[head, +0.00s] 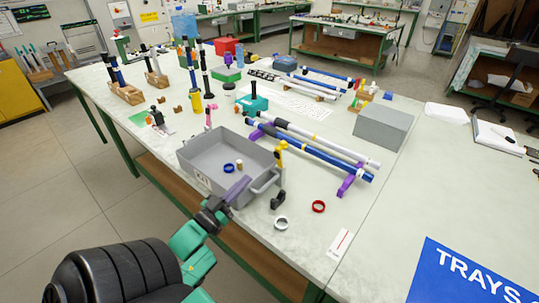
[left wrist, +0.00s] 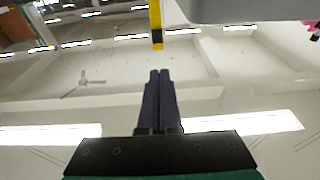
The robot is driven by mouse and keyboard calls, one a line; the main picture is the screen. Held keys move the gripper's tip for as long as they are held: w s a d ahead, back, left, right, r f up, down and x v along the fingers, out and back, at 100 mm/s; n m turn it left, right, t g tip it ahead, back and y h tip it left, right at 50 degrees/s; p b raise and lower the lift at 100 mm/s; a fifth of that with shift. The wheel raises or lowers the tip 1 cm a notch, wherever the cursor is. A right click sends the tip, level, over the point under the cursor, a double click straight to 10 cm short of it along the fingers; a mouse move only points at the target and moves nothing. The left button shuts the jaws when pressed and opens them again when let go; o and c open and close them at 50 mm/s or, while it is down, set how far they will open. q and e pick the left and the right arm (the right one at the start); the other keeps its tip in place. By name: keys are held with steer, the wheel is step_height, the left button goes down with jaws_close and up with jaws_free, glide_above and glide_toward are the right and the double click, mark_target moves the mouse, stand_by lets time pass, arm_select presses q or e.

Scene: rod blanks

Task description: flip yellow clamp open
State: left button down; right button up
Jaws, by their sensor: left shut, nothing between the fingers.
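The yellow clamp (head: 281,154) stands at the right end of the grey tray, with dark parts at its joint and a black piece below it. In the left wrist view a yellow bar with a black end (left wrist: 156,25) shows beyond my fingertips; it looks like part of this clamp. My left gripper (head: 245,183) is shut and empty, in front of the tray's near right corner and left of the clamp. Its dark fingers (left wrist: 160,75) lie together in the left wrist view, with a visible gap to the yellow bar. My right gripper is out of view.
The grey tray (head: 203,182) holds a blue ring (head: 229,169) and a small tan piece. A white ring (head: 281,223) and a red ring (head: 318,206) lie right of it. Blue and white rods (head: 322,163) rest on purple supports behind. A grey box (head: 383,130) stands farther right.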

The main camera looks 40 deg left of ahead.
arm_select(q)
steer(key=p, duration=0.3)
glide_toward(280, 144)
steer(key=x, duration=0.4)
steer(key=shift+w+f, duration=0.1)
steer(key=shift+w, duration=0.05)
steer(key=shift+w+f, duration=0.1)
steer(key=shift+w, duration=0.15)
steer(key=shift+g, duration=0.7)
steer(key=w, duration=0.1)
steer(key=w+r+p, duration=0.1)
steer(key=w, duration=0.1)
steer(key=w+p, duration=0.1)
steer(key=shift+w+r, duration=0.25)
steer(key=shift+w, duration=0.2)
steer(key=shift+r+p, duration=0.15)
steer(key=shift+p, duration=0.15)
